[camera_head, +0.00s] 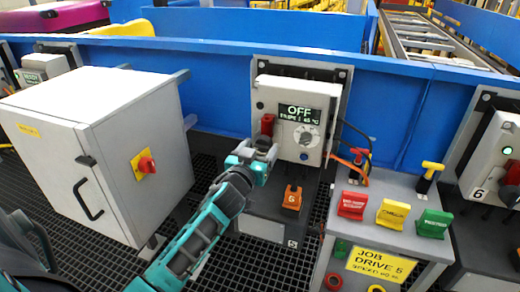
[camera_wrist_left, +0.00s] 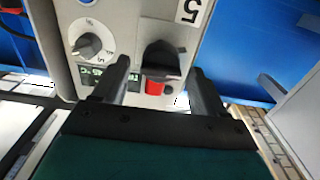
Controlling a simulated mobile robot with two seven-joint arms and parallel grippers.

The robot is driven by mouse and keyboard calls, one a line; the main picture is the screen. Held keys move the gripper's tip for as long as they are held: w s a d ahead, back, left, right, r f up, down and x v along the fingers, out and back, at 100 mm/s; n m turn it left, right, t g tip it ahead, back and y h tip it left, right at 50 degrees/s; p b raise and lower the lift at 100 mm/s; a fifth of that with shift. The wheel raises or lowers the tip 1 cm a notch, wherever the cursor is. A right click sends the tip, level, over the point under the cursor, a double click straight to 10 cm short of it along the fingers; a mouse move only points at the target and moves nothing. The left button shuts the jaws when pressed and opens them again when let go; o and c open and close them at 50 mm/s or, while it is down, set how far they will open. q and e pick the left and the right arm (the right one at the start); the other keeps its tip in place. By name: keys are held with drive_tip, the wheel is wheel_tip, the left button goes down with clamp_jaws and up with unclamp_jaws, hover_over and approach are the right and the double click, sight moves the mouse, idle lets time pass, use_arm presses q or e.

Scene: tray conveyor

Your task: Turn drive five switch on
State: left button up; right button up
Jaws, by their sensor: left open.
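The drive five box (camera_head: 262,97) is light grey and hangs on the blue rail, with a display reading OFF. Its red switch (camera_head: 267,125) is at the left of the front, beside a round dial (camera_head: 306,138). My left gripper (camera_head: 259,160) is open just below and in front of the switch. In the left wrist view the red switch (camera_wrist_left: 155,87), with a black part beside it, shows between the two open fingers (camera_wrist_left: 160,68). I cannot tell whether a finger touches it. The dial (camera_wrist_left: 87,46) is left of the fingers there. My right gripper is not in view.
A grey cabinet (camera_head: 95,150) with a red-yellow knob (camera_head: 147,164) stands left of my left arm. An orange part (camera_head: 292,197) sits below the box. A console (camera_head: 390,245) labelled JOB DRIVE 5 stands right. Box six (camera_head: 490,150) is at the far right.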

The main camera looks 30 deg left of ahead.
use_arm(q)
drive_tip(key=shift+w, duration=0.35)
drive_tip(key=shift+c, duration=0.3)
drive_tip(key=c, duration=1)
